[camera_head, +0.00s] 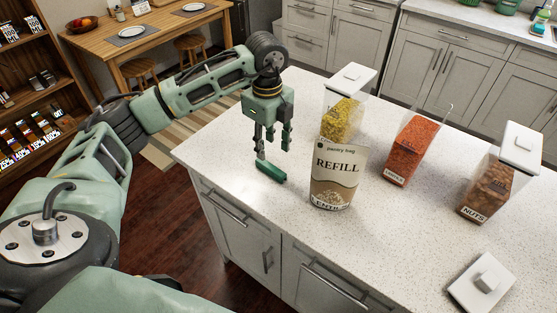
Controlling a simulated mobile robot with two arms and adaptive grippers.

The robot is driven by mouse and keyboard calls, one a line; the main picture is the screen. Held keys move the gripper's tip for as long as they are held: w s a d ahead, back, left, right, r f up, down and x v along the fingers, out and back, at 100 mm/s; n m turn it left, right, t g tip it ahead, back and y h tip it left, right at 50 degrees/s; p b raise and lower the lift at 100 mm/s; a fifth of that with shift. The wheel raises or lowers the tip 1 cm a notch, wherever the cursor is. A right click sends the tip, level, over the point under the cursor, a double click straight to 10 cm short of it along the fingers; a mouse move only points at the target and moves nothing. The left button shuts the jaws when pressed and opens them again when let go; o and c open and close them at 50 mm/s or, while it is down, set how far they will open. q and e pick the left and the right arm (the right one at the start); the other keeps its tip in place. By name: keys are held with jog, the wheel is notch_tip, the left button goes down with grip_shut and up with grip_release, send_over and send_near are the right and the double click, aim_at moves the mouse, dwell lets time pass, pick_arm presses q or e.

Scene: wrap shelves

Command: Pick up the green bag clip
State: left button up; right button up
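The green bag clip (271,171) lies on the white speckled countertop, left of the refill bag. My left gripper (272,146) is directly above the clip, pointing down, with its fingers apart and nothing between them. The fingertips look a little above the clip; whether one touches it I cannot tell. My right gripper is not in view.
The refill pantry bag (336,175) stands upright just right of the clip. Behind it is a container of yellow food (343,112); further right are an orange-filled container (405,148) and a nuts container (492,185). A white lid (482,284) lies at the front right.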

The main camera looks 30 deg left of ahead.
aim_at(271, 167)
pick_arm(q)
jog(key=shift+s+f, duration=0.15)
jog(key=shift+f, duration=0.3)
jog(key=shift+s+d+f+p, duration=0.1)
jog(key=shift+s+f+p, duration=0.1)
jog(key=shift+f+p, duration=0.4)
jog(key=shift+s+d+f+p, duration=0.1)
jog(key=shift+s+f+p, duration=0.05)
jog(key=shift+f+p, duration=0.4)
jog(key=f, duration=0.3)
jog(key=shift+w, duration=0.25)
jog(key=shift+f, duration=0.35)
jog(key=c, duration=0.9)
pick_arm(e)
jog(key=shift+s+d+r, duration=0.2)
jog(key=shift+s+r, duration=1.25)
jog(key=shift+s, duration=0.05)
